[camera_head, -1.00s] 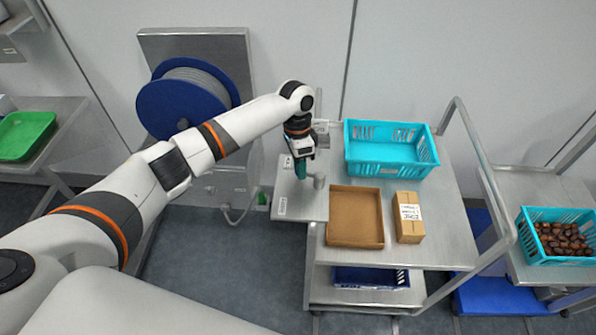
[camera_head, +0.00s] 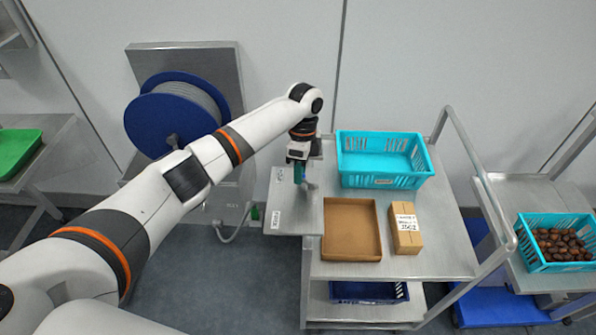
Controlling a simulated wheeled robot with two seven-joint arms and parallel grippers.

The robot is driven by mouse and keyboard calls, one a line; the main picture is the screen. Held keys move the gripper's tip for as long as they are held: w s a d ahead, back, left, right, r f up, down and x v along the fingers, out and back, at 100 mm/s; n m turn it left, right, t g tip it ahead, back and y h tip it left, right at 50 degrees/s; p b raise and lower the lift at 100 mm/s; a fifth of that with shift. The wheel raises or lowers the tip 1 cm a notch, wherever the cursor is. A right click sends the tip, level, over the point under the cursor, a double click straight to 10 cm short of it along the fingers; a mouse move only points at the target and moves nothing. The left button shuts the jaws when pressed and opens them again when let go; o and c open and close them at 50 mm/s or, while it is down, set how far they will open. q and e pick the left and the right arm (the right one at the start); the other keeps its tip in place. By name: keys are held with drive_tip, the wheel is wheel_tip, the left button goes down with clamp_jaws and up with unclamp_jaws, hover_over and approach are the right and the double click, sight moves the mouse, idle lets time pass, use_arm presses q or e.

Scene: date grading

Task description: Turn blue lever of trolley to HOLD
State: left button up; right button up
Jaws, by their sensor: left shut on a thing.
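The trolley (camera_head: 440,262) stands right of centre, with a small grey side plate (camera_head: 296,224) at its left edge. My left gripper (camera_head: 299,177) points down over this plate and is shut. It appears to grip the blue lever, whose handle is hidden by the jaws. A short grey round part (camera_head: 310,186) shows just right of the fingertips. One white label (camera_head: 276,219) lies near the plate's front left and another near its back left; their words are too small to read. The lever's exact angle cannot be told. My right gripper is out of view.
On the trolley are a turquoise crate (camera_head: 382,181), an open brown box (camera_head: 351,254) and a small labelled carton (camera_head: 405,240). A blue hose reel (camera_head: 140,125) is behind my arm. A crate of dates (camera_head: 530,248) stands far right. Floor left of the trolley is clear.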

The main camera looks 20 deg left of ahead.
use_arm(q)
drive_tip(key=shift+w+d+r, duration=0.1)
drive_tip(key=shift+d+r, duration=0.05)
drive_tip(key=shift+d, duration=0.05)
drive_tip(key=o, duration=1)
drive_tip(key=shift+d, duration=0.15)
drive_tip(key=shift+w+r, duration=0.1)
drive_tip(key=shift+r, duration=0.15)
drive_tip(key=shift+w+r+b, duration=0.35)
drive_tip(key=shift+r+b, duration=0.15)
drive_tip(key=shift+r, duration=1.35)
drive_tip(key=shift+w+r+b, duration=0.35)
drive_tip(key=shift+r+b, duration=0.15)
drive_tip(key=shift+r, duration=1.4)
drive_tip(key=shift+w+r+b, duration=0.35)
drive_tip(key=shift+r+b, duration=0.15)
drive_tip(key=shift+r, duration=1.35)
drive_tip(key=shift+f, duration=0.1)
